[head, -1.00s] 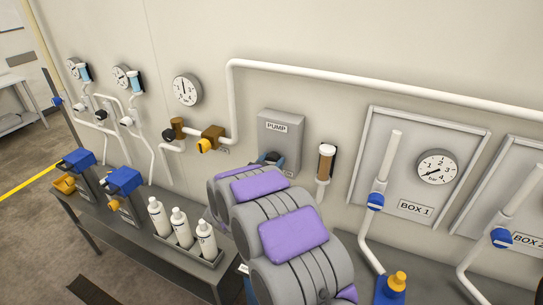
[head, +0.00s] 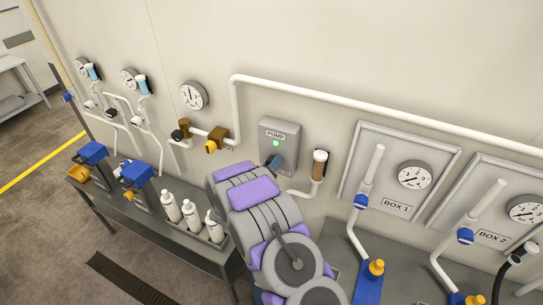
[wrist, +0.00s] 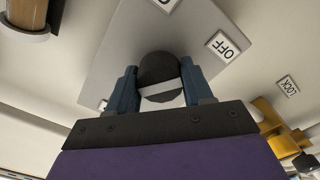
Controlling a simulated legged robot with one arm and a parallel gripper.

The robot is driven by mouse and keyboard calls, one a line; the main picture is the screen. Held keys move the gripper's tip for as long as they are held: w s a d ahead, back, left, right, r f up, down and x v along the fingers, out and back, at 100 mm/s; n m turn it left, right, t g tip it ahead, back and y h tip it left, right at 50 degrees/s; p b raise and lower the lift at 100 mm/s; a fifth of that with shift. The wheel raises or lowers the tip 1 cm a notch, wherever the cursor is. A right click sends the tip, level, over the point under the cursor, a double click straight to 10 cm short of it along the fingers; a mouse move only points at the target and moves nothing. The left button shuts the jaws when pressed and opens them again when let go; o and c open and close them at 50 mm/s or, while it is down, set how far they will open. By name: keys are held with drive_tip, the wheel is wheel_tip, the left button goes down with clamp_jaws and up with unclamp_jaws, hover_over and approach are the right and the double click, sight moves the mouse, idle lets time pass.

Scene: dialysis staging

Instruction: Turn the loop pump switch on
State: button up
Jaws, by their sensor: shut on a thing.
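The grey pump box (head: 279,139) hangs on the wall and carries a PUMP label. A green lamp (head: 276,143) on its front is lit. My gripper (head: 276,163) is at the box's lower front. In the wrist view, my gripper (wrist: 160,74) has its two blue fingers on either side of the round black switch knob (wrist: 157,68) and is shut on it. A pale bar crosses the knob nearly level in that view. Another label at the top edge is cut off.
A brown-and-white cylinder (head: 319,165) on a pipe stands close right of the pump box. A white pipe (head: 400,116) runs above. White bottles (head: 190,213) stand on the grey bench (head: 130,222) at left. BOX 1 panel (head: 370,150) is at right.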

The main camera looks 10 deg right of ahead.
drive_tip(key=shift+a+r+n+p, duration=0.1)
drive_tip(key=shift+r+n+p, duration=0.15)
drive_tip(key=shift+n+p, duration=0.65)
drive_tip(key=shift+f+n+p, duration=0.15)
drive_tip(key=shift+n+p, duration=0.55)
drive_tip(key=shift+n, duration=0.6)
drive_tip(key=shift+f+n+p, duration=0.1)
drive_tip(key=shift+n+p, duration=0.6)
drive_tip(key=shift+n, duration=0.6)
drive_tip(key=o, duration=0.7)
drive_tip(key=shift+f, duration=0.1)
drive_tip(key=o, duration=0.3)
drive_tip(key=shift+w+a, duration=0.15)
drive_tip(key=shift+a, duration=0.05)
drive_tip(key=shift+o, duration=0.2)
drive_tip(key=shift+s, duration=0.2)
